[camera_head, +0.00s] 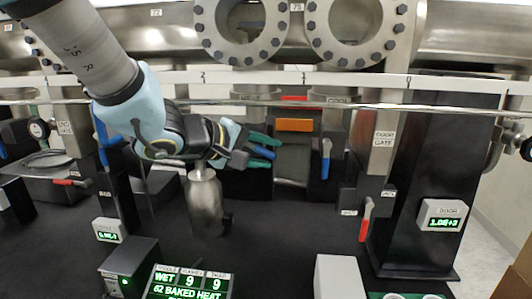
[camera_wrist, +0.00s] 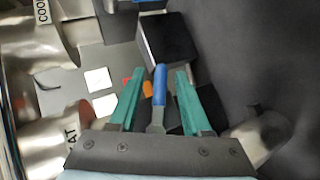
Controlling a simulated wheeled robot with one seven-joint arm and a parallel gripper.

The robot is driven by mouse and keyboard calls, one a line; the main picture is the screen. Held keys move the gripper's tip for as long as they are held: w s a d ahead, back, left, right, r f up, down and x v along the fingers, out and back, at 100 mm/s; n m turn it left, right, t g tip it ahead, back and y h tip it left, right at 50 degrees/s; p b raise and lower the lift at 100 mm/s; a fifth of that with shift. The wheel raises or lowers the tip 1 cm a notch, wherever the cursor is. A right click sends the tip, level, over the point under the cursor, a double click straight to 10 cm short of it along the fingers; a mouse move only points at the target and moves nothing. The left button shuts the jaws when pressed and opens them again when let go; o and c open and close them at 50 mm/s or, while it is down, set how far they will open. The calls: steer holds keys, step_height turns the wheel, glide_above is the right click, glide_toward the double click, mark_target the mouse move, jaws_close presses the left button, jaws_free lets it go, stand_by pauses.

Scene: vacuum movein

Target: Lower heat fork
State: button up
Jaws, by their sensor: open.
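A blue-handled lever (camera_wrist: 160,86) stands between the two green fingers of my gripper (camera_wrist: 157,92) in the wrist view. The fingers are open, with a gap on each side of the handle. A cylinder with a partly hidden label ending in "AT" (camera_wrist: 70,143) is at the lower left there. In the head view my gripper (camera_head: 264,152) reaches in from the upper left, and the blue handle (camera_head: 262,152) shows between its fingertips. The lever's lower part and mount are hidden by my gripper. No fork shows clearly in either view.
A second blue lever (camera_head: 326,158) stands to the right. A steel cylinder (camera_head: 205,204) is just below my wrist. A horizontal rail (camera_head: 450,112) crosses the view. A red handle (camera_head: 365,220) and a door display (camera_head: 442,215) are at right. The black bench is open in the middle.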

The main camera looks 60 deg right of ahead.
steer(key=v, duration=1)
steer(key=shift+a, duration=0.15)
steer(key=shift+w, duration=0.1)
steer(key=shift+c, duration=0.3)
